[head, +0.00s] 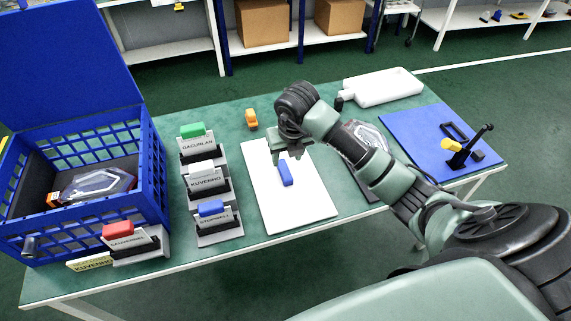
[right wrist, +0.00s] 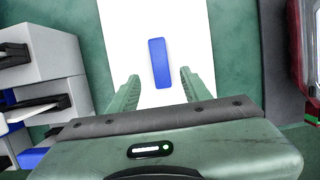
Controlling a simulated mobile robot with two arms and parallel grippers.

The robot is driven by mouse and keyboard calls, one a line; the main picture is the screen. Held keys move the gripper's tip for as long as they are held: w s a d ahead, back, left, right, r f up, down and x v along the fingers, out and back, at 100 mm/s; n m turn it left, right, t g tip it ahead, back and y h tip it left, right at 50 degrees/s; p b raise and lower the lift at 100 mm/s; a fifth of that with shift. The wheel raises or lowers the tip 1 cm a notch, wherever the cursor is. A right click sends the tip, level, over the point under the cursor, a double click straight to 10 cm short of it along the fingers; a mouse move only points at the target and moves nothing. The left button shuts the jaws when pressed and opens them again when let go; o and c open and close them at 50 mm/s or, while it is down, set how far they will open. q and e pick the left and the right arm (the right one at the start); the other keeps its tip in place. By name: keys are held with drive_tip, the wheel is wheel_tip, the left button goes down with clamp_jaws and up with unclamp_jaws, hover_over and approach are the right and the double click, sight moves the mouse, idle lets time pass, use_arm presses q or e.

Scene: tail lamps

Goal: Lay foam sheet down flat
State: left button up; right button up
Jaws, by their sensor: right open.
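A white flat rectangular sheet (head: 312,205) lies flat on the green table; it also fills the middle of the right wrist view (right wrist: 190,25). I cannot tell if it is the foam sheet. A blue oblong block (head: 286,173) lies on it and shows in the right wrist view (right wrist: 159,63). My right gripper (head: 284,156) points down over the white sheet, open, with its fingers on either side of the blue block in the right wrist view (right wrist: 159,78). A dark grey sheet (head: 365,192) lies partly hidden behind my right arm, with a clear lamp (head: 367,135) on it.
An open blue crate (head: 155,185) at the left holds a lamp (head: 95,185) on dark lining. Stands with labelled cards (head: 205,180) and coloured blocks form a column beside it. An orange item (head: 252,118), white case (head: 385,87) and blue mat (head: 410,125) with a clamp are further back.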

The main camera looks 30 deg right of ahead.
drive_tip(key=shift+v, duration=2.15)
